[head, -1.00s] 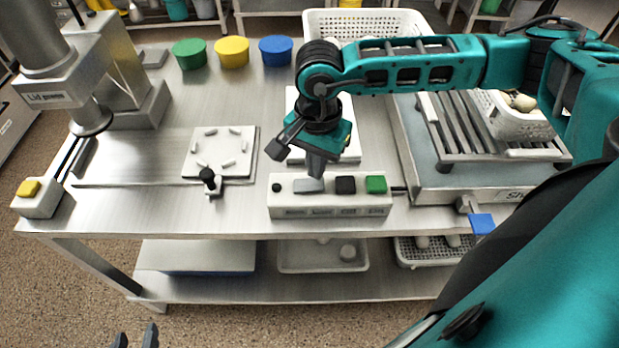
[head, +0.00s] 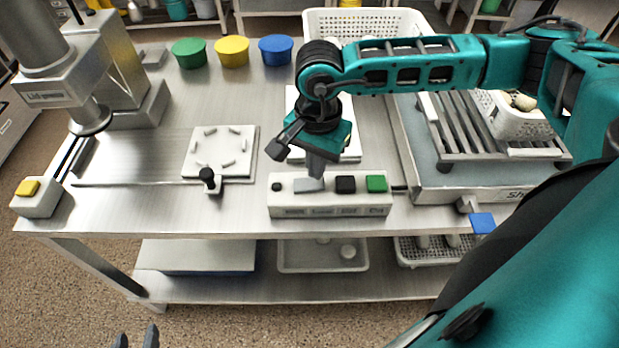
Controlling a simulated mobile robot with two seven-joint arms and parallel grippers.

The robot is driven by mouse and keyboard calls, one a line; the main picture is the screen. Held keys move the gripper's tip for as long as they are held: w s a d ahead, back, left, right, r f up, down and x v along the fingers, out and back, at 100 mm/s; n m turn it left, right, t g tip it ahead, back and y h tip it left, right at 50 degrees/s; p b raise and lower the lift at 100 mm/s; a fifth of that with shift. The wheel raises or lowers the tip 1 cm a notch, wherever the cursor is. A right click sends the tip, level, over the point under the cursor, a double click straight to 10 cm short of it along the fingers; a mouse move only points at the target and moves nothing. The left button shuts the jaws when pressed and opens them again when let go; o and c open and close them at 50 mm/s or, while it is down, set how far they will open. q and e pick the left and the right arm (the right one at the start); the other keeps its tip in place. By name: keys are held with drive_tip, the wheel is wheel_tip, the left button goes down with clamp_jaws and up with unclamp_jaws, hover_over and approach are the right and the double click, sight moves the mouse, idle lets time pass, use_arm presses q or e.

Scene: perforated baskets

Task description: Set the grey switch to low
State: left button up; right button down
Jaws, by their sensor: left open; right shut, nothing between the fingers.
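The grey switch (head: 307,186) is a tilted rocker on the top of a light control box (head: 330,209) at the table's front edge. A small black knob (head: 277,186) is left of it, and a black button (head: 345,184) and a green button (head: 376,183) are right of it. My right gripper (head: 316,174) points down with shut fingers, its tips at the grey switch; they appear to touch it. The labels on the box front are too blurred to read. My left gripper (head: 136,338) shows only its fingertips at the bottom edge, open and empty, away from the table.
A press (head: 105,80) stands at the left with a yellow button box (head: 38,196). A white plate with small pegs (head: 219,151) lies left of the control box. A shaker tray (head: 430,170) with a blue lever paddle (head: 482,223) is at the right.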

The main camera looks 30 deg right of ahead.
drive_tip(key=shift+f+b, duration=0.55)
drive_tip(key=shift+f, duration=0.1)
drive_tip(key=shift+f+b, duration=0.7)
drive_tip(key=shift+f, duration=0.05)
idle(0.3)
drive_tip(key=shift+r, duration=0.15)
drive_tip(key=shift+r+p, duration=2.05)
drive_tip(key=shift+r, duration=1.4)
